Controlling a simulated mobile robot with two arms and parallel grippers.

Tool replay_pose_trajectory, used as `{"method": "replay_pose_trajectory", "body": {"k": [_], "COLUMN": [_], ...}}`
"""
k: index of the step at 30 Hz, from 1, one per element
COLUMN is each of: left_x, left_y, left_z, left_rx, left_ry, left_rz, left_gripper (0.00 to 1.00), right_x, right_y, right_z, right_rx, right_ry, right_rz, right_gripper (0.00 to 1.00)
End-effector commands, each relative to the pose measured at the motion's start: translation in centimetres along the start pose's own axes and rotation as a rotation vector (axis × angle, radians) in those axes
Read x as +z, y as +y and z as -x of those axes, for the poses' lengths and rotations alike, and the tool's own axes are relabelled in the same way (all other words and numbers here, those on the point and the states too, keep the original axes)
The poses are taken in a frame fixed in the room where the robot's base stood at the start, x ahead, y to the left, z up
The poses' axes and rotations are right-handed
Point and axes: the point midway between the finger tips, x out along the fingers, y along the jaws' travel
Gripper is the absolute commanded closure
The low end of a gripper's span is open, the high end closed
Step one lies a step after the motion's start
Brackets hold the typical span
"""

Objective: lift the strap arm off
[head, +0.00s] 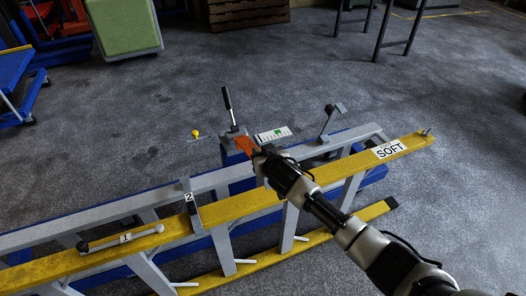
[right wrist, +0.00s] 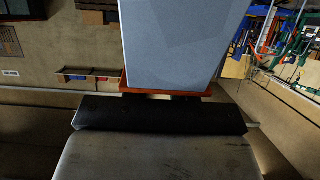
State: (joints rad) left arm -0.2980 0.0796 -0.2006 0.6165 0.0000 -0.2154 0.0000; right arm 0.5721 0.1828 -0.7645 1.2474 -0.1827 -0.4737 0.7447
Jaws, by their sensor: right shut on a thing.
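My right gripper (head: 250,155) reaches in from the lower right in the head view, above the yellow beam, at a grey box with a black-handled lever (head: 229,110). An orange-red piece (head: 242,143) shows at its tip. In the right wrist view a blue-grey piece (right wrist: 180,45) rises from an orange-red edge (right wrist: 165,93) just beyond the black bar of my gripper. The gripper is shut on this piece; its jaws are mostly hidden. I cannot tell which part is the strap arm. A grey bent bracket (head: 329,122) stands apart, to the right. My left gripper is not in view.
A long yellow beam (head: 235,208) on a grey and blue frame crosses the floor, with a "SOFT" label (head: 388,149) at its right. An upright grey plate marked 2 (head: 190,205) and a bar marked 1 (head: 122,238) are on the left. The floor behind is largely clear.

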Motion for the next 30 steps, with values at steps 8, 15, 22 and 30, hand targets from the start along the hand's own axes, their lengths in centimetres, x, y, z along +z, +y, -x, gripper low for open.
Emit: {"method": "replay_pose_trajectory", "body": {"k": [8,15,22,30], "left_x": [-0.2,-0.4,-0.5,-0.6], "left_y": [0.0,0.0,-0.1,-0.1], "left_z": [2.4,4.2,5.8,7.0], "left_rx": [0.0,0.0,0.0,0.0], "left_ry": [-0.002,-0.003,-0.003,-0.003], "left_rz": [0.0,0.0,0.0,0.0], "left_gripper": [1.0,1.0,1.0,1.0], "right_x": [-1.6,-2.9,-4.3,-5.5], "right_y": [0.0,0.0,-0.1,0.0], "right_z": [-0.3,-0.9,-1.6,-2.5], "right_rx": [0.0,0.0,0.0,0.0], "right_ry": [-0.053,-0.108,-0.172,-0.241], "right_rz": [0.0,0.0,0.001,0.0], "right_gripper": [1.0,1.0,1.0,1.0]}}
